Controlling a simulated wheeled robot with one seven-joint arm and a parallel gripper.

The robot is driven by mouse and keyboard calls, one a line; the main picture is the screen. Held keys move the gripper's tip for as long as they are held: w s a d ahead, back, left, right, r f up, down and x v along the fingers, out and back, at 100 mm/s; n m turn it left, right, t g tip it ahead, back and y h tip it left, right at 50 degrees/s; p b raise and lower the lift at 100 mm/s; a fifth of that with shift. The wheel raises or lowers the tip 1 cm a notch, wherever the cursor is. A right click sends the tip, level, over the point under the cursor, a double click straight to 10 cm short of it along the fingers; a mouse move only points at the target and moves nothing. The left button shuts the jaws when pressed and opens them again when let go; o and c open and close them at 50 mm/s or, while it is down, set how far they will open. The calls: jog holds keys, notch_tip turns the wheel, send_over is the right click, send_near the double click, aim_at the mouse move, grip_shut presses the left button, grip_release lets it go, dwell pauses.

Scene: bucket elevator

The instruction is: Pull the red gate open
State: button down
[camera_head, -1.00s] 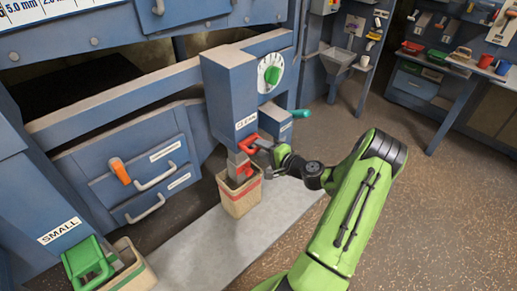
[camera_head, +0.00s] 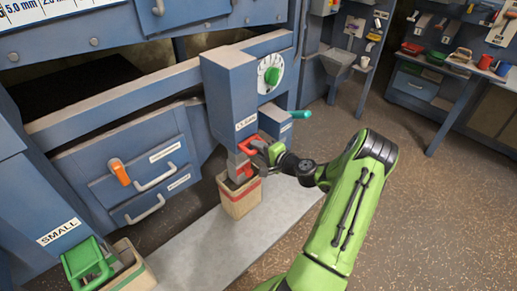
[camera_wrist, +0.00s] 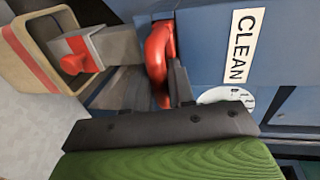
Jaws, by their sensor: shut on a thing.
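The red gate (camera_head: 246,142) is on the lower end of the blue chute with the CLEAN label, above a tan bucket (camera_head: 240,199) with a red band. Its curved red handle (camera_wrist: 158,50) fills the middle of the wrist view, beside the CLEAN label. My gripper (camera_head: 264,154) is at the right side of the gate. In the wrist view its dark jaws (camera_wrist: 172,88) are shut on the red handle. The jaws hide part of the handle. How far the gate stands open cannot be told.
A grey spout with a small red knob (camera_wrist: 73,64) reaches over the bucket. A green gate (camera_head: 88,262) marked SMALL is at lower left. A teal lever (camera_head: 301,114) sticks out right of the chute. The floor at right is clear.

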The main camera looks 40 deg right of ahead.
jog(key=f+b+v, duration=0.1)
jog(key=v, duration=0.5)
jog(key=shift+f, duration=0.3)
jog(key=shift+s, duration=0.2)
jog(key=c, duration=1.2)
grip_release()
jog(key=shift+c, duration=0.2)
jog(key=shift+o, duration=0.7)
jog(key=shift+s+r, duration=0.1)
jog(key=shift+s, duration=0.05)
jog(key=p+v, duration=0.1)
jog(key=v, duration=1.4)
jog(key=shift+s, duration=0.35)
jog(key=shift+a, duration=0.1)
